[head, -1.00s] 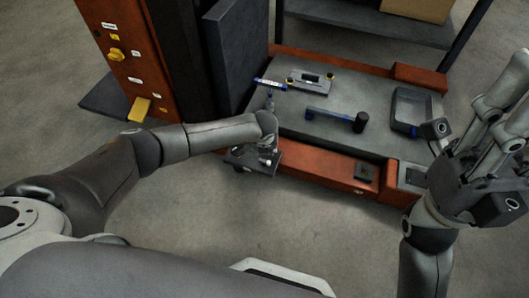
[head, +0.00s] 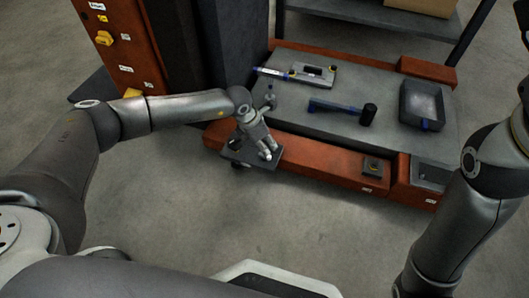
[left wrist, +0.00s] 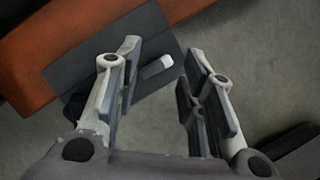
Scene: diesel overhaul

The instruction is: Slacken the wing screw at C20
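My left gripper (head: 266,152) reaches down over a small dark plate (head: 238,154) that juts from the front left of the orange-edged bench. The left wrist view shows the gripper (left wrist: 163,62) open, its two fingers well apart. Between and beyond the fingers, a short dark piece with a pale end (left wrist: 156,67) lies over the dark plate (left wrist: 88,62); no finger visibly touches it. I cannot tell whether this piece is the wing screw, and no C20 label is readable. My right gripper is out of view; only my right arm shows.
On the grey bench top (head: 310,134) lie a blue-handled hammer-like tool (head: 335,108), a dark tray (head: 421,103) and a flat plate with a cutout (head: 318,74). An orange cabinet (head: 120,60) with a yellow knob (head: 104,38) stands left. The front floor is clear.

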